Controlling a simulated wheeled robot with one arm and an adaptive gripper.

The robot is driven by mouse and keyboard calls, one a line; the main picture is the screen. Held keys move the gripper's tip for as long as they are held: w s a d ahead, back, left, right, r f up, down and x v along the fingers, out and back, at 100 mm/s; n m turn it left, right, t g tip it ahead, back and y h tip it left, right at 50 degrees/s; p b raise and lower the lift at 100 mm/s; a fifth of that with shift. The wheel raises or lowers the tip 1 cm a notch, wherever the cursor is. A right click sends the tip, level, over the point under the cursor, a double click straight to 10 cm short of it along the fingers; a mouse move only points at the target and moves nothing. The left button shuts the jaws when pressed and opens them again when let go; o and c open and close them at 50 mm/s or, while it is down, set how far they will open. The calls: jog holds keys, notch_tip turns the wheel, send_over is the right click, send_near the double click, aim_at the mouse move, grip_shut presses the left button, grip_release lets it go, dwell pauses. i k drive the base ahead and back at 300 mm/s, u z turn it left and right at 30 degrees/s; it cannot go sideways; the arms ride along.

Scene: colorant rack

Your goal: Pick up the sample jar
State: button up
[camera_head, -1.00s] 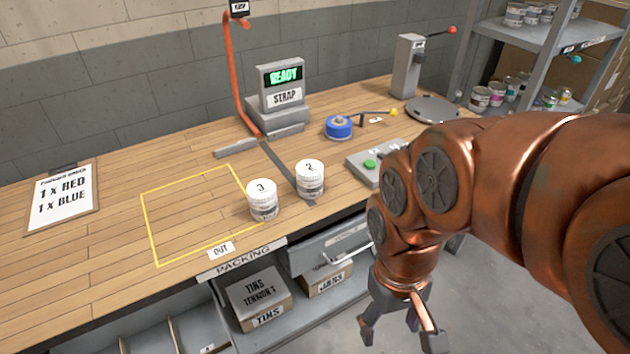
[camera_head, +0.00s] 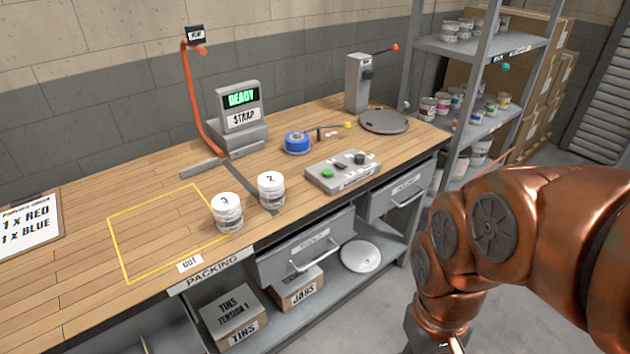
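No container in the camera_head view carries a readable "sample" label, so I cannot tell which one is the sample jar. Two white lidded containers stand upright on the bench: one marked 3 (camera_head: 228,214) at the yellow outline's right edge, and one marked 2 (camera_head: 270,190) just right of it. Each looks like a short stack. A box labelled JARS (camera_head: 297,288) sits on the shelf under the bench. My gripper (camera_head: 428,341) is at the bottom edge, in front of the bench and apart from these things. Its fingers are cut off by the frame.
The bench (camera_head: 75,245) has free room inside the yellow outline. A strap machine (camera_head: 241,120) reading READY, blue tape (camera_head: 297,142), a button box (camera_head: 342,172) and a round plate (camera_head: 384,121) stand on it. A grey rack (camera_head: 480,47) with several small tins stands at the right.

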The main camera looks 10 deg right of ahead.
aim_at(270, 184)
jog(key=z, duration=0.4)
jog(key=i, duration=0.95)
jog(key=u, duration=2.7)
